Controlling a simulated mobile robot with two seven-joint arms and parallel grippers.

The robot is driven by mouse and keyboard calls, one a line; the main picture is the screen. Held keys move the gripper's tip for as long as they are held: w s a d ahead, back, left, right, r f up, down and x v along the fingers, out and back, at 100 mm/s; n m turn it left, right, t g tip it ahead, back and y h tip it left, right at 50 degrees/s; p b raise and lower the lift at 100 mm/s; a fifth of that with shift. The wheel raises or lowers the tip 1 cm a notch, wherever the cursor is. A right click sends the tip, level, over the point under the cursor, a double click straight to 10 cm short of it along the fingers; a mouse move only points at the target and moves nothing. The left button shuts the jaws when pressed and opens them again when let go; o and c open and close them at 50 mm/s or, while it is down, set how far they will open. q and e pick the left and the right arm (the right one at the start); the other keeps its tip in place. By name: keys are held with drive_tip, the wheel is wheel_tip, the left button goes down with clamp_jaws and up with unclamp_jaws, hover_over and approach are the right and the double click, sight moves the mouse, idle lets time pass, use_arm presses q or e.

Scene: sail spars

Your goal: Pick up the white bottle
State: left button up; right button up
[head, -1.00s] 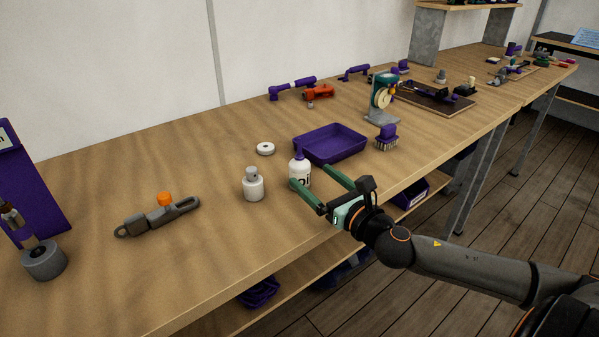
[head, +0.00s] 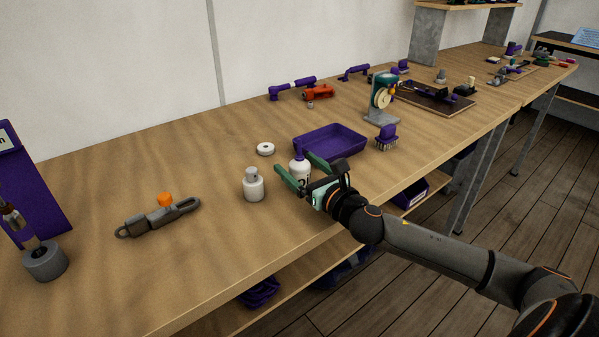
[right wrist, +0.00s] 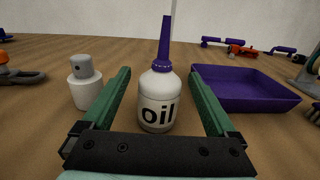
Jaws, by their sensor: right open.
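The white bottle (head: 299,170) stands upright on the workbench, with a purple nozzle; it is partly hidden by my right gripper in the head view. In the right wrist view the bottle (right wrist: 157,100) shows the word "oil" and stands between the green fingers. My right gripper (head: 297,168) is open, its fingers on either side of the bottle with a gap on each side in the wrist view (right wrist: 159,85). My left gripper is not in view.
A small white-grey container (head: 253,186) stands just left of the bottle. A purple tray (head: 331,141) lies behind and right, with a purple brush (head: 387,138) beyond it. A white ring (head: 265,149) lies behind.

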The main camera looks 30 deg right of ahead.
clamp_jaws()
idle(0.8)
